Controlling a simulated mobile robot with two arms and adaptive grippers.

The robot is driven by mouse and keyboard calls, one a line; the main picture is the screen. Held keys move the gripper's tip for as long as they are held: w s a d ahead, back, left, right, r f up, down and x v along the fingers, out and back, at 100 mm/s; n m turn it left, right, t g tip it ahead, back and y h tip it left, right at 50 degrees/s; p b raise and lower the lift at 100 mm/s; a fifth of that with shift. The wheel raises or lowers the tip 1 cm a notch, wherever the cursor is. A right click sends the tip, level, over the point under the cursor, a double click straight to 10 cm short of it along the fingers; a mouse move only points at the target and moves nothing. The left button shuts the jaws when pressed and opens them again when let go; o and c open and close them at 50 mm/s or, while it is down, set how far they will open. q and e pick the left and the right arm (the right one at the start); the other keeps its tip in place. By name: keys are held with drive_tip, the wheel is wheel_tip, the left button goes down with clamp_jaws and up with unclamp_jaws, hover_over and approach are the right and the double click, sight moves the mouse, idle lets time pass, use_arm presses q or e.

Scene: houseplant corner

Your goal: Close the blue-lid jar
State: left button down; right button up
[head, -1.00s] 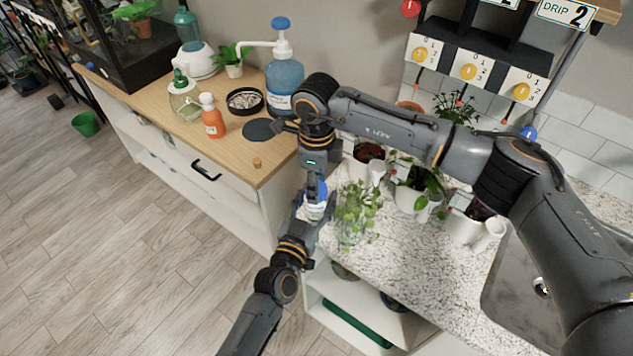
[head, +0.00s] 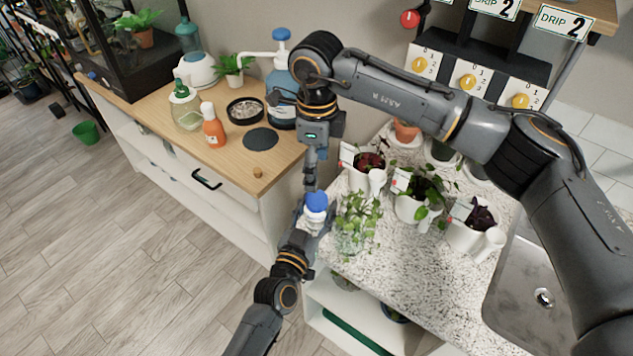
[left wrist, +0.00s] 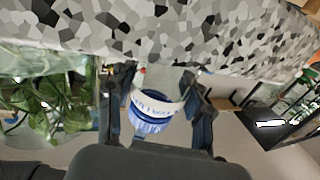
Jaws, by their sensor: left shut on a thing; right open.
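The jar (head: 311,222) is small and whitish, with a bright blue lid (head: 316,201) on its top. My left gripper (head: 312,218) is shut around the jar's body, holding it up beside the front edge of the granite counter. In the left wrist view the ridged blue lid (left wrist: 150,122) and a pale band with blue lettering show between the fingers (left wrist: 158,105). The lid sits at the jar's mouth; how tight it is cannot be told. My right gripper (head: 311,186) points down just above the lid, open and empty; its fingers are small and partly unclear.
A leafy plant in a glass vase (head: 355,225) stands close to the right of the jar. Potted plants (head: 420,195) and a sink (head: 540,290) lie farther right. The wooden cabinet top (head: 180,130) holds an orange bottle (head: 213,130), a black dish (head: 245,110) and a dark disc (head: 261,140).

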drive_tip(key=shift+r, duration=1.7)
use_arm(q)
drive_tip(key=shift+c, duration=2.3)
unclamp_jaws()
drive_tip(key=v, duration=1.2)
use_arm(e)
drive_tip(key=shift+f, duration=0.1)
